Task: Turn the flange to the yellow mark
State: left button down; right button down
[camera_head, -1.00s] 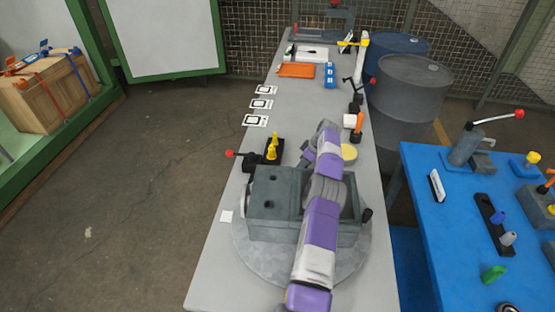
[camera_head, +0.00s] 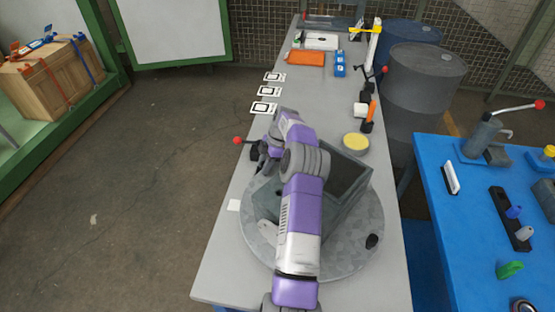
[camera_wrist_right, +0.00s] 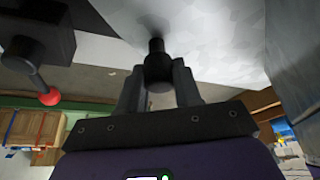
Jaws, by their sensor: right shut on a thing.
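The flange (camera_head: 262,240) is a round grey disc on the long grey table, with a grey hollow box (camera_head: 352,172) standing on it at a slant. A black knob (camera_head: 372,241) sits near the disc's right front edge. My right gripper (camera_head: 264,160) is at the far left side of the disc, partly hidden by my arm. The right wrist view shows its fingers (camera_wrist_right: 157,82) shut on another black knob (camera_wrist_right: 157,62), below a pale grey surface. A yellow-topped round piece (camera_head: 355,142) lies beyond the box. I cannot tell whether it is the yellow mark. My left gripper is out of view.
A red-ball lever (camera_head: 237,140) stands close left of my gripper; its ball (camera_wrist_right: 50,97) shows in the right wrist view. White marker cards (camera_head: 265,107) line the table's left edge.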

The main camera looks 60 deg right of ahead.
aim_at(249, 199)
jog(key=a+n, duration=0.1)
jog(key=a, duration=0.2)
jog(key=a+n+g, duration=0.1)
jog(key=a+n, duration=0.1)
jog(key=a, duration=0.2)
jog(key=a+n+g+y+b, duration=0.1)
jog(key=a+n, duration=0.1)
jog(key=a, duration=0.1)
jog(key=shift+w+a, duration=0.25)
jog(key=shift+w, duration=0.1)
jog(key=shift+s+a+n, duration=0.15)
jog(key=shift+a+n, duration=0.25)
jog(key=shift+a, duration=0.15)
jog(key=shift+s+a+n, duration=0.15)
jog(key=shift+a+n, duration=0.25)
jog(key=shift+a, duration=0.1)
jog(key=c, duration=0.8)
grip_release()
jog(key=p+v, duration=0.1)
jog(key=v, duration=0.6)
jog(key=shift+w+d+r, duration=0.1)
jog(key=shift+d+r, duration=0.05)
jog(key=shift+r, duration=0.05)
jog(key=shift+r, duration=0.1)
